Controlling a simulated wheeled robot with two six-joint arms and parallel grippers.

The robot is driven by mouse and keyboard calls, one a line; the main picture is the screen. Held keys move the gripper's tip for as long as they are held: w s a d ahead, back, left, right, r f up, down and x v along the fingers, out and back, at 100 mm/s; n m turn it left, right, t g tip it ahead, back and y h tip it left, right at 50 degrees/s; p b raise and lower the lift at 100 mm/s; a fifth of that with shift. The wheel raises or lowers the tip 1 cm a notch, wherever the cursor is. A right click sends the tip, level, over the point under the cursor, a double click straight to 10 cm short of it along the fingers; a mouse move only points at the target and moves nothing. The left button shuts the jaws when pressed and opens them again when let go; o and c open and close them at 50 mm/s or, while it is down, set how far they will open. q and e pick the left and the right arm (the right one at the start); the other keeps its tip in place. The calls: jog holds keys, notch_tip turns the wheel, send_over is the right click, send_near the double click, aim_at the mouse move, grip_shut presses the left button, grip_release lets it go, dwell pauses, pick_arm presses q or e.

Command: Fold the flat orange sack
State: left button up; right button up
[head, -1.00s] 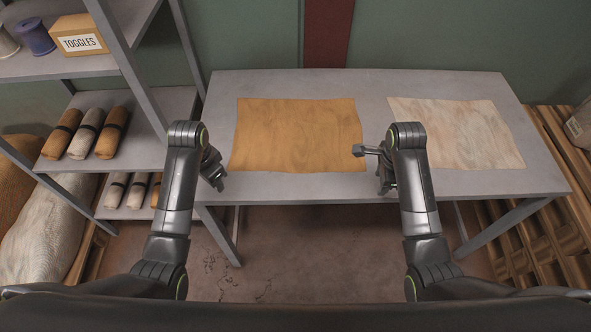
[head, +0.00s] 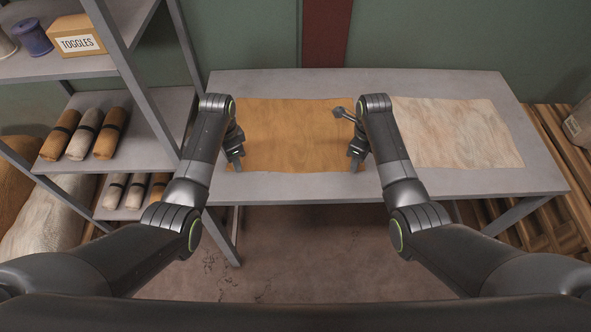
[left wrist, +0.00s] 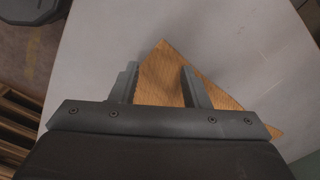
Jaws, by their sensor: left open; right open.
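The flat orange sack (head: 295,135) lies spread out on the grey table, unfolded, with slightly wavy edges. My left gripper (head: 236,163) is open over its near left corner. In the left wrist view a corner of the sack (left wrist: 162,68) shows between and beyond the two open fingers (left wrist: 158,90), with nothing pinched. My right gripper (head: 356,160) is open at the sack's near right corner. My right wrist and arm hide part of the sack's right edge. I cannot tell whether either gripper touches the cloth.
A pale flat sack (head: 465,130) lies on the right of the grey table (head: 300,188). A shelf (head: 157,118) at the left holds rolled sacks (head: 78,142) and a TOGGLES box (head: 76,38). A wooden pallet (head: 560,170) stands at the right. A strip of the table's front is clear.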

pick_arm(q)
jog(key=shift+f, duration=0.6)
pick_arm(e)
jog(key=shift+f, duration=0.6)
pick_arm(q)
jog(key=shift+f, duration=0.15)
pick_arm(e)
jog(key=shift+f, duration=0.15)
pick_arm(q)
grip_shut()
pick_arm(e)
grip_shut()
